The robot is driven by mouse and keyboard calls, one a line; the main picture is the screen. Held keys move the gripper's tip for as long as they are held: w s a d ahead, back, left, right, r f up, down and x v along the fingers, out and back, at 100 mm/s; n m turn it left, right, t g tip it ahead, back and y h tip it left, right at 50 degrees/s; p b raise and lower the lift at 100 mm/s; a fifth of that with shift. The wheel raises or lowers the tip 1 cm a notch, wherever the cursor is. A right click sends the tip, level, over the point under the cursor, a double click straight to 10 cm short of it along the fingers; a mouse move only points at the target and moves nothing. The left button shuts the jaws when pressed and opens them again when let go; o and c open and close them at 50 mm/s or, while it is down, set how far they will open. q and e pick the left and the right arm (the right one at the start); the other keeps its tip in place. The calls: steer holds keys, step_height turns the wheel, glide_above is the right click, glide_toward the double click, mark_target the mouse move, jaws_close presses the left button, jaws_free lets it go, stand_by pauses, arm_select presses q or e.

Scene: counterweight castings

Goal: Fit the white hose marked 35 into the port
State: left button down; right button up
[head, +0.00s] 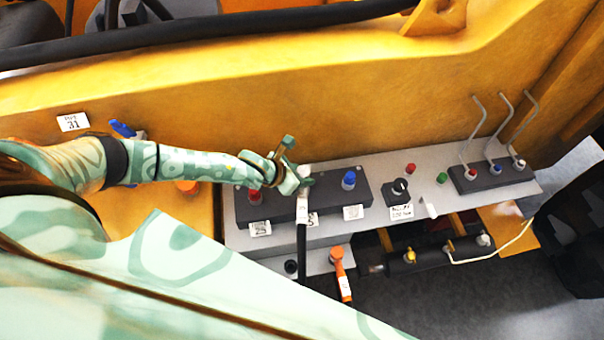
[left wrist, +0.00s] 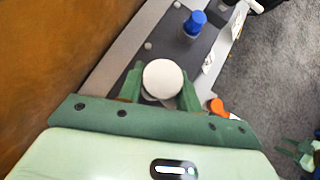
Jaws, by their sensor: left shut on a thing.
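The white hose end (head: 303,208) stands over the dark port block (head: 331,197), between a red fitting (head: 255,196) and a blue fitting (head: 349,180). A black hose runs down from it. My left gripper (head: 296,181) is shut on the white end. In the left wrist view its round white top (left wrist: 164,79) sits between the two green fingers (left wrist: 160,90). The port beneath is hidden, so I cannot tell whether the hose is seated in it. The number on the hose is too small to read.
A black knob box (head: 399,193) and a block with three bent levers (head: 493,174) stand to the right on the grey panel. An orange-handled part (head: 339,268) hangs at the front. The yellow machine wall (head: 250,100) rises close behind my left gripper.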

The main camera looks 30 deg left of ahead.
arm_select(q)
steer(key=shift+r+p, duration=0.1)
steer(key=shift+p, duration=0.35)
stand_by(1.1)
steer(key=shift+f+b, duration=1.3)
steer(key=shift+f, duration=0.45)
steer(key=c, duration=0.9)
jaws_free()
steer(key=shift+s, duration=0.1)
steer(key=p+v, duration=0.1)
steer(key=v, duration=1.5)
steer(key=shift+r+p, duration=0.1)
steer(key=shift+p, duration=0.3)
